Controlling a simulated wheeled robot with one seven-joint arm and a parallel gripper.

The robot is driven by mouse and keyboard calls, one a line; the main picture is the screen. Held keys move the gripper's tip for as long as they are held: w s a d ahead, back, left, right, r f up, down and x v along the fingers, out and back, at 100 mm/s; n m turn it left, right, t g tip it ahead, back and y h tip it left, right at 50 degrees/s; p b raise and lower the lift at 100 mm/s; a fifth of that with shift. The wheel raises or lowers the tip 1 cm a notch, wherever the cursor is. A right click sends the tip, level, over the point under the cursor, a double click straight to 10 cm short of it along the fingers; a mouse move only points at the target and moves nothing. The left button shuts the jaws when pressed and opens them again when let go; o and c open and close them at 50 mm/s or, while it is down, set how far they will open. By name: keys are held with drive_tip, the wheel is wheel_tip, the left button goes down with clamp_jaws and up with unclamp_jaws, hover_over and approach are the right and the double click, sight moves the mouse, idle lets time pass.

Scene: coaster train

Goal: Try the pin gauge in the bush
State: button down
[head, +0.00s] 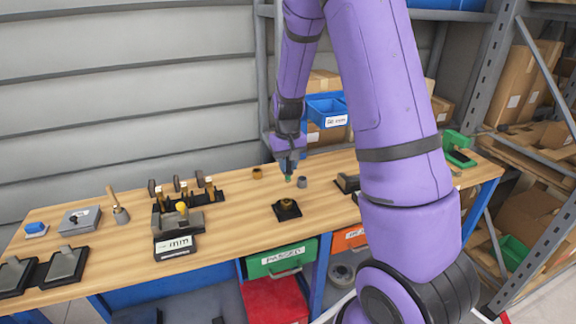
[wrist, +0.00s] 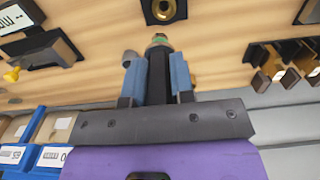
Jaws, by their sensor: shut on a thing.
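My gripper (head: 288,165) is above the middle of the bench, its fingers pointing down. In the wrist view its two blue-grey fingers (wrist: 159,75) are shut on the pin gauge, which has a dark body with a green band and a reddish-brown tip (wrist: 158,40). The green band also shows below the fingers in the head view (head: 288,178). The bush (head: 287,206) is a brass ring in a black block on the bench, nearer the front edge than my gripper. It also shows at the top of the wrist view (wrist: 163,13). The pin is apart from the bush.
A grey cylinder (head: 301,182) stands close right of my gripper, and a brass cup (head: 257,173) stands to the left. A black rack (head: 207,195) with several upright pieces and a "mm" display (head: 175,245) are further left. A blue bin (head: 326,109) hangs behind.

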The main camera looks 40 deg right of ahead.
sight(286, 175)
drive_tip(key=shift+s+a, duration=0.25)
drive_tip(key=shift+a, duration=0.2)
drive_tip(key=shift+f, duration=3.05)
drive_tip(key=shift+f, duration=0.85)
idle(0.5)
drive_tip(key=c, duration=0.9)
unclamp_jaws()
wheel_tip(286, 175, up, 11)
drive_tip(key=shift+f, duration=0.1)
